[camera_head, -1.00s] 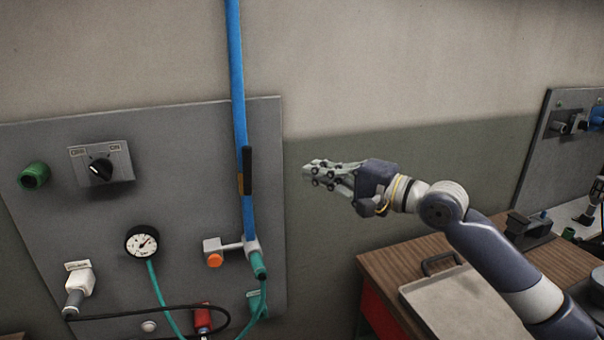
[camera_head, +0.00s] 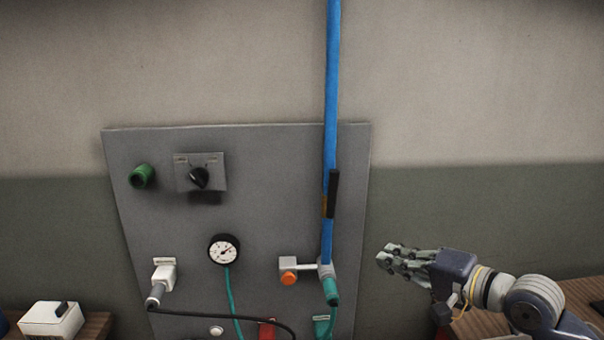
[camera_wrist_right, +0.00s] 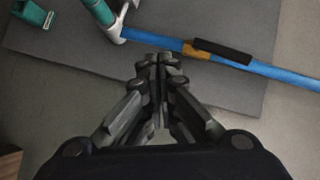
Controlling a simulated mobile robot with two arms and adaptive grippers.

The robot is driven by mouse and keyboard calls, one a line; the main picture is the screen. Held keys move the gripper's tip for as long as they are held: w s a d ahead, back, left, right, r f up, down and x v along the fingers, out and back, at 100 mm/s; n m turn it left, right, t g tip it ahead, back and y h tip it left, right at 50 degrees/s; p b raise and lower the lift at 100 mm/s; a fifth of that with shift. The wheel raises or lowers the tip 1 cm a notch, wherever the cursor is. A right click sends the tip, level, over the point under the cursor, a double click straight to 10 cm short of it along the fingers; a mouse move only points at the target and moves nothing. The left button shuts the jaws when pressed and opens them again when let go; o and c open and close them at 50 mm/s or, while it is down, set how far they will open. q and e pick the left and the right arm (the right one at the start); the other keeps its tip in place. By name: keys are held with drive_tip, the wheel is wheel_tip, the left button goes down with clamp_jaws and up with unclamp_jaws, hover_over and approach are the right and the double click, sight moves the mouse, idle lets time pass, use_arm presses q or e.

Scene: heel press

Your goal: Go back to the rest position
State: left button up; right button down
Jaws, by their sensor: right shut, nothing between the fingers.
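My right gripper (camera_head: 388,257) is shut and empty. It points left in the head view, at the right of the grey panel (camera_head: 272,220) and apart from it. In the right wrist view its fingers (camera_wrist_right: 158,62) are together, with the blue pipe (camera_wrist_right: 285,76) and the grey panel (camera_wrist_right: 235,25) behind them. The blue pipe also shows in the head view (camera_head: 332,100), running upright down the panel with a black lever (camera_head: 333,193) on it. My left gripper is not in view.
The panel carries a rotary switch (camera_head: 199,178), a green knob (camera_head: 141,176), a gauge (camera_head: 223,250), an orange button (camera_head: 288,278) and a white plug (camera_head: 164,275). A wooden table (camera_head: 580,297) stands at lower right. A white box (camera_head: 51,319) sits at lower left.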

drive_tip(key=s+a+f+n+g+h, duration=0.25)
drive_tip(key=s+f, duration=0.35)
drive_tip(key=f, duration=0.4)
drive_tip(key=s+a+f+n+g+h, duration=0.1)
drive_tip(key=s+a+f+n, duration=0.3)
drive_tip(key=f, duration=0.7)
drive_tip(key=s+d+f+n+g+h, duration=0.15)
drive_tip(key=s+f, duration=0.25)
drive_tip(key=s, duration=0.4)
drive_tip(key=s+d+f+g+h, duration=0.2)
drive_tip(key=s+d+f, duration=0.15)
drive_tip(key=s, duration=0.35)
drive_tip(key=s+d+f+n+g+h, duration=0.1)
drive_tip(key=s+d+f+g+h, duration=0.1)
drive_tip(key=s+f, duration=0.45)
wheel_tip(320, 180, down, 23)
drive_tip(key=s+g, duration=0.1)
drive_tip(key=s, duration=0.1)
drive_tip(key=s+d+f+n+g, duration=0.1)
drive_tip(key=s+d+f, duration=0.2)
drive_tip(key=s+f, duration=1.4)
drive_tip(key=shift+s+f, duration=0.15)
drive_tip(key=shift+f, duration=0.05)
